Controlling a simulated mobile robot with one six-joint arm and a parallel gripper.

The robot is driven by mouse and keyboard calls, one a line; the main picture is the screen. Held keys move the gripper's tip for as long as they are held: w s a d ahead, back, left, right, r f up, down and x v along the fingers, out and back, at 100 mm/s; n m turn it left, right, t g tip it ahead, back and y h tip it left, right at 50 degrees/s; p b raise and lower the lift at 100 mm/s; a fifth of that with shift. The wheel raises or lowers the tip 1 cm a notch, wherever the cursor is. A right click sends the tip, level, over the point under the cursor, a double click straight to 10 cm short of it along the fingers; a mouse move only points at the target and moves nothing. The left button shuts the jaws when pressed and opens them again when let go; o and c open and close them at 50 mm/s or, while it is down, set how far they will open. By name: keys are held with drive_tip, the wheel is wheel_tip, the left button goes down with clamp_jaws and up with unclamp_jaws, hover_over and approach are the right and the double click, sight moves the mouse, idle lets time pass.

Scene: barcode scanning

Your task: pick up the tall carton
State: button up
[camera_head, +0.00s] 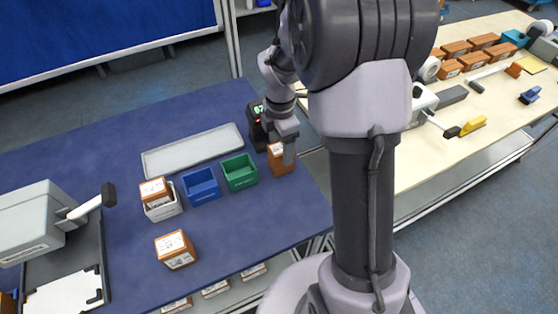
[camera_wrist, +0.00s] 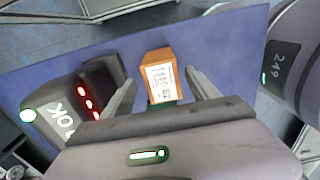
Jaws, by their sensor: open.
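A brown upright carton (camera_head: 280,160) with a white label stands near the right end of the blue table. It also shows in the wrist view (camera_wrist: 162,78), with its labelled face towards the camera, between my two fingers. My gripper (camera_head: 288,154) is at the carton in the head view and hides part of it. In the wrist view my gripper (camera_wrist: 161,82) is open, with one finger on each side of the carton and a gap visible on both sides.
A black scanner (camera_head: 256,124) with a lit display stands just behind the gripper; it shows "OK" and red lights in the wrist view (camera_wrist: 84,100). A green bin (camera_head: 240,180) and blue bin (camera_head: 201,194) stand left. Another carton (camera_head: 175,249) stands at the front.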

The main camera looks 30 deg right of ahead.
sight(281, 160)
drive_tip(key=f+b, duration=0.3)
drive_tip(key=f, duration=0.3)
drive_tip(key=shift+s+f, duration=0.15)
drive_tip(key=shift+s, duration=0.05)
drive_tip(key=shift+r, duration=0.2)
clamp_jaws()
